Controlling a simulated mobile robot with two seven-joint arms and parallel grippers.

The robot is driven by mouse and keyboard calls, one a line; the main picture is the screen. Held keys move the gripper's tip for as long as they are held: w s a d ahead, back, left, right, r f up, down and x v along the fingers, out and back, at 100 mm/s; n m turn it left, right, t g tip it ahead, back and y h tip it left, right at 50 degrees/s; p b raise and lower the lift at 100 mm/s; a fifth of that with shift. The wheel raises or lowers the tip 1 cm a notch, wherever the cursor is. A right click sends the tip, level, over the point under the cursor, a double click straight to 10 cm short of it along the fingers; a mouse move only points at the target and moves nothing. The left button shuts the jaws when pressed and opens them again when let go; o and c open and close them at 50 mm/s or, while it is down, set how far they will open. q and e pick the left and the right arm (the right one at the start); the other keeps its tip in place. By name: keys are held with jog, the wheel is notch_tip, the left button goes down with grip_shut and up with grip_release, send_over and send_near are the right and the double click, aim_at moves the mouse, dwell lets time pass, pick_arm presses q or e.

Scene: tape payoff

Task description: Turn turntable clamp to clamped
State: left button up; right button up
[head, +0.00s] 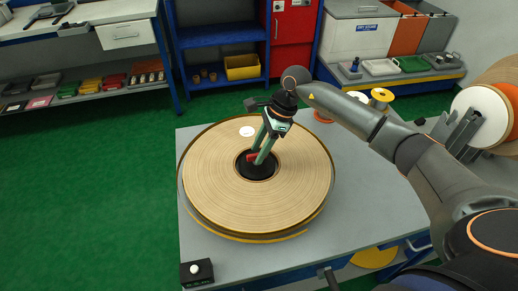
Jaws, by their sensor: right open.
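The turntable carries a large flat tan tape roll (220,198) on the grey table. At the roll's dark central hub (256,172) a small red part (251,157), which looks like the clamp, shows beside my fingers. Whether the clamp is clamped cannot be told. My right gripper (258,158) reaches down over the hub with green fingers, open, its tips at or very near the red part. Contact cannot be made out. The fingers hide part of the hub. My left gripper is not in view.
A black box with a white button (195,270) sits at the table's front left corner. A white round label (247,131) lies on the roll. Small spools (381,96) stand at the back right. The grey table (350,200) is bare right of the roll. Shelves line the back.

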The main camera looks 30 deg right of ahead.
jog(key=shift+f, duration=0.2)
grip_shut()
dwell(0.3)
